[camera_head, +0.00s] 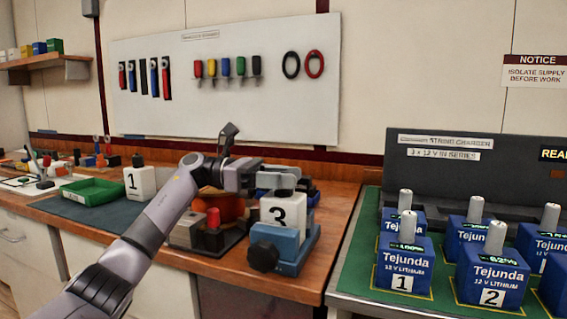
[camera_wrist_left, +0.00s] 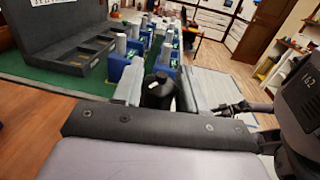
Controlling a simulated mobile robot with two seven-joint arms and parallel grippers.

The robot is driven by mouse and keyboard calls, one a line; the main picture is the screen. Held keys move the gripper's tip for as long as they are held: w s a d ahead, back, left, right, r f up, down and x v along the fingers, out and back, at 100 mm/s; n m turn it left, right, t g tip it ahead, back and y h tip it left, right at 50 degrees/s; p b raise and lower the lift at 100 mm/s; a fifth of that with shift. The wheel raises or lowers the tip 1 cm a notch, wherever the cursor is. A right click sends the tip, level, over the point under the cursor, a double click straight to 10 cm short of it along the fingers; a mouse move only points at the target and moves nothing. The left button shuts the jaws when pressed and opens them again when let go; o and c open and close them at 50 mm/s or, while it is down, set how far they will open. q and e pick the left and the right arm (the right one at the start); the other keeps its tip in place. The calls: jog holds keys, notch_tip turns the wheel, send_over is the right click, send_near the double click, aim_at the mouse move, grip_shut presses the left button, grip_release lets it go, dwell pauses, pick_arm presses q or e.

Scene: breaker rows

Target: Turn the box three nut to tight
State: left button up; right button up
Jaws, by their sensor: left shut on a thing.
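Box three (camera_head: 283,212), a white block marked 3, sits upright in a blue vise (camera_head: 283,248) near the bench's front edge. My left gripper (camera_head: 284,182) comes in from the left over its top. In the left wrist view its two fingers are closed on a black round nut (camera_wrist_left: 158,92). In the head view my fingers mostly hide that nut, so its turn angle cannot be told.
White box one (camera_head: 139,184) with a black top stands left, beside a green tray (camera_head: 93,191). Blue batteries (camera_head: 403,268) stand on the green bench at right.

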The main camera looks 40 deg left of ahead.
pick_arm(q)
jog(key=shift+m+g+h+p, duration=0.3)
jog(key=shift+m+g+p, duration=0.25)
jog(key=shift+g, duration=0.15)
jog(key=shift+f, duration=0.1)
jog(key=o, duration=0.9)
jog(key=shift+o, duration=0.2)
jog(key=v, duration=0.7)
jog(key=shift+a, duration=0.1)
